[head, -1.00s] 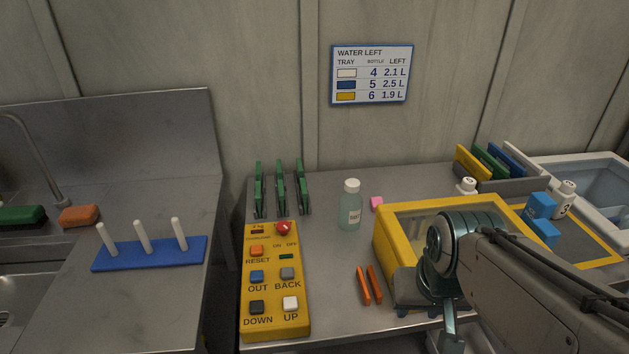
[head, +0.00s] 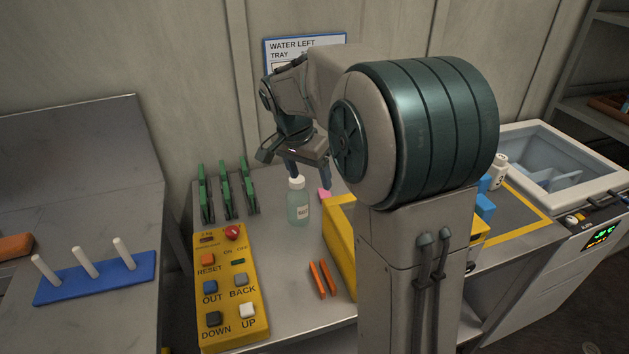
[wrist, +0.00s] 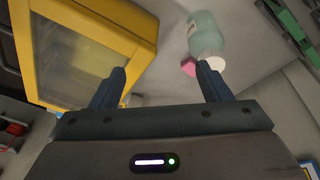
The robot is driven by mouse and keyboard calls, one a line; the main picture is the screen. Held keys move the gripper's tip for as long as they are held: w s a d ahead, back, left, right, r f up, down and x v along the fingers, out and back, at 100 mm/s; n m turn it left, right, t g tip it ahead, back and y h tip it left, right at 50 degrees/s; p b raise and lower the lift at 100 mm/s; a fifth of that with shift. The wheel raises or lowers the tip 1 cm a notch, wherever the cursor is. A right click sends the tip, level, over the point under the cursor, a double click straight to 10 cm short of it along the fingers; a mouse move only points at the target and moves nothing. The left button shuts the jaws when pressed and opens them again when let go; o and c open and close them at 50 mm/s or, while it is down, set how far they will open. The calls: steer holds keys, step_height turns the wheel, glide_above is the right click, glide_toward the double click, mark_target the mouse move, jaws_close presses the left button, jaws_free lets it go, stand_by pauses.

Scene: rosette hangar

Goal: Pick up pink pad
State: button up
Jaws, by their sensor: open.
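The pink pad (head: 324,195) lies on the metal table, just right of a white-capped bottle (head: 299,202) and left of the yellow box. In the wrist view the pad (wrist: 188,66) shows between my fingers, close to the right one, which partly overlaps the bottle cap. My gripper (head: 308,180) is open and empty, above the table and behind the bottle and pad. In the wrist view its two fingers (wrist: 163,82) are spread wide apart. My arm hides much of the yellow box in the head view.
The yellow box (head: 338,245) stands right of the pad. Two orange sticks (head: 323,279) lie in front. A yellow button panel (head: 228,290) and a green-pegged rack (head: 228,192) are to the left. A blue peg board (head: 95,278) sits on the left counter.

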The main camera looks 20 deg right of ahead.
steer(key=w+d+f+m+h+p, duration=0.1)
steer(key=w+d+f+m+p, duration=0.15)
steer(key=w+m, duration=0.45)
steer(key=m+g+p, duration=0.1)
steer(key=m, duration=0.1)
glide_above(320, 193)
steer(key=shift+h, duration=0.4)
step_height(320, 193, down, 11)
steer(key=shift+p+x, duration=1.35)
steer(key=shift+x, duration=1.5)
steer(key=shift+a, duration=0.1)
steer(key=c, duration=1.1)
